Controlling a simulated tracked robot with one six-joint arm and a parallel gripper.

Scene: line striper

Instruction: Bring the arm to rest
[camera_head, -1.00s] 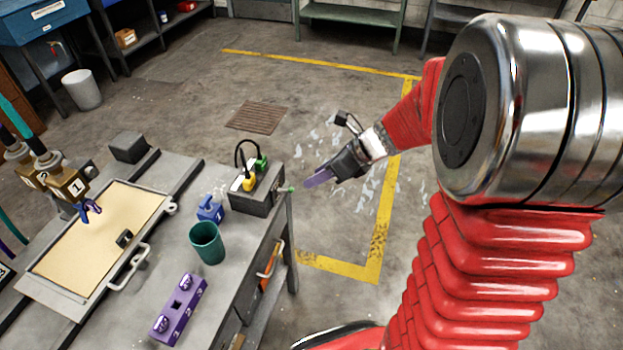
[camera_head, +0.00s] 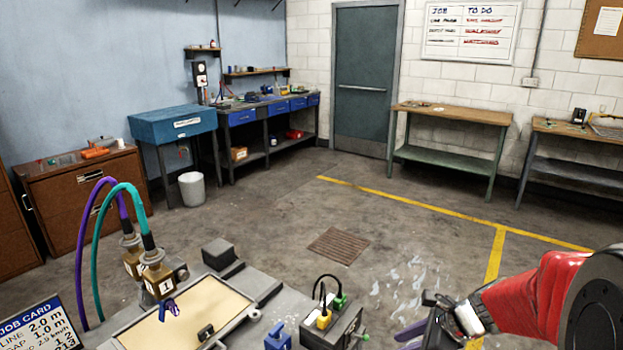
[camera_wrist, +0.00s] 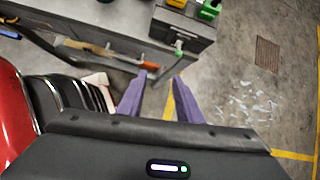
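My gripper (camera_head: 408,333) is at the lower right of the head view, on the end of my red arm. In the wrist view its two purple fingers (camera_wrist: 159,76) stand apart with nothing between them, so it is open and empty. It is beside the bench, to the right of the dark box (camera_head: 341,326) with yellow and green plugs. The box also shows at the top of the wrist view (camera_wrist: 183,29). Part of the arm is cut off by the right edge of the head view.
The striper bench holds a framed tan panel (camera_head: 205,310), a blue item (camera_head: 278,338) and hoses on brass fittings (camera_head: 158,275). Yellow lines (camera_head: 440,208) and a drain grate (camera_head: 338,246) mark open floor. Workbenches (camera_head: 450,115) line the far walls.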

